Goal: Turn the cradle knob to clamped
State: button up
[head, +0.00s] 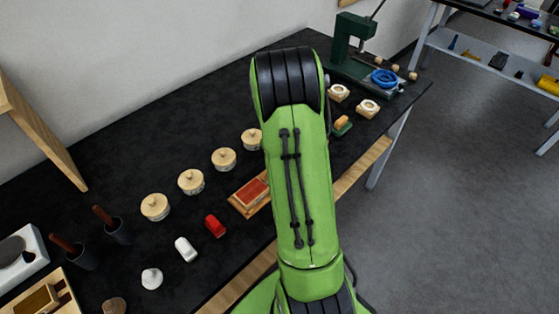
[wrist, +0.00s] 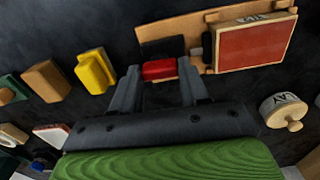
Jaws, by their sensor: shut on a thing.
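The cradle is a wooden board with a raised red panel; its rim (wrist: 222,14) shows in the wrist view, and its left part (head: 240,203) shows in the head view. My gripper (wrist: 160,76) is shut on a small red piece, the cradle knob (wrist: 159,69), with one grey finger on each side. The knob sits at the cradle's end, beside a dark block (wrist: 161,47). Which setting it points to I cannot tell. In the head view my green arm hides the gripper and the knob.
A yellow block (wrist: 95,70) and a wooden block (wrist: 46,81) stand left of my fingers in the wrist view. A lidded round pot (wrist: 283,108) is at the right. In the head view, several lidded pots (head: 191,181) line the bench behind the cradle.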

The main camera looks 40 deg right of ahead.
jog(key=shift+n, duration=0.3)
jog(key=o, duration=1.1)
jog(key=shift+c, duration=0.2)
jog(key=shift+r, duration=0.1)
notch_tip(320, 180, up, 16)
jog(key=p, duration=0.3)
jog(key=shift+f, duration=0.2)
jog(key=shift+a, duration=0.1)
